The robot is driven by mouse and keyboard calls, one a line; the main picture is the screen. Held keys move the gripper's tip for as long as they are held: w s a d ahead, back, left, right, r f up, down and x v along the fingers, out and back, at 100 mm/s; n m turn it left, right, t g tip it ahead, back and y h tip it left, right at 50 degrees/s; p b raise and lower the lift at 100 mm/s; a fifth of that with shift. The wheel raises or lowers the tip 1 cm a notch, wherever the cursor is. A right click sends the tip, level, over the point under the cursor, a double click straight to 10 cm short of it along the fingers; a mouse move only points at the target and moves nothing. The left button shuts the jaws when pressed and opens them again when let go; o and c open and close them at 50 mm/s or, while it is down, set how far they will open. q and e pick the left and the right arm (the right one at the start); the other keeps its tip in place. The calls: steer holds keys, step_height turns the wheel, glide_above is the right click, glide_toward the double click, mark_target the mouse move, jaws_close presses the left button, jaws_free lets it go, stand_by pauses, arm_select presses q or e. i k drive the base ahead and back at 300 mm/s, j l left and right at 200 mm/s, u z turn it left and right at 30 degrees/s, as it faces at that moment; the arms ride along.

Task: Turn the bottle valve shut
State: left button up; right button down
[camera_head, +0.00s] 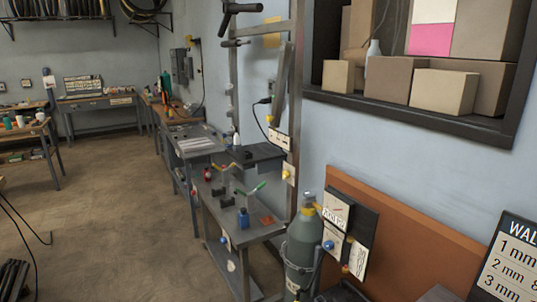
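A grey-green gas bottle (302,250) stands upright at the lower middle right, next to the end of a metal workbench. Its neck has a yellow collar with a small valve (309,199) on top. The valve is too small to tell whether it is open or shut. A round blue knob (328,245) shows at the bottle's right side. Neither of my grippers can be made out in this view.
The metal workbench (258,232) holds small tools and a blue bottle. Labelled boards (350,225) and an orange-brown panel (415,245) stand behind the gas bottle. Boxes fill a wall shelf (420,112). Dark bars (12,279) lie at the lower left. Open floor (115,225) lies left.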

mark_target(308, 194)
steer(key=i+j, duration=0.15)
steer(key=j, duration=0.15)
steer(key=i+j+z, duration=0.15)
steer(key=i+j, duration=0.2)
steer(key=j, duration=0.25)
steer(key=i+j+z, duration=0.15)
steer(key=j, duration=0.15)
steer(key=z, duration=1.55)
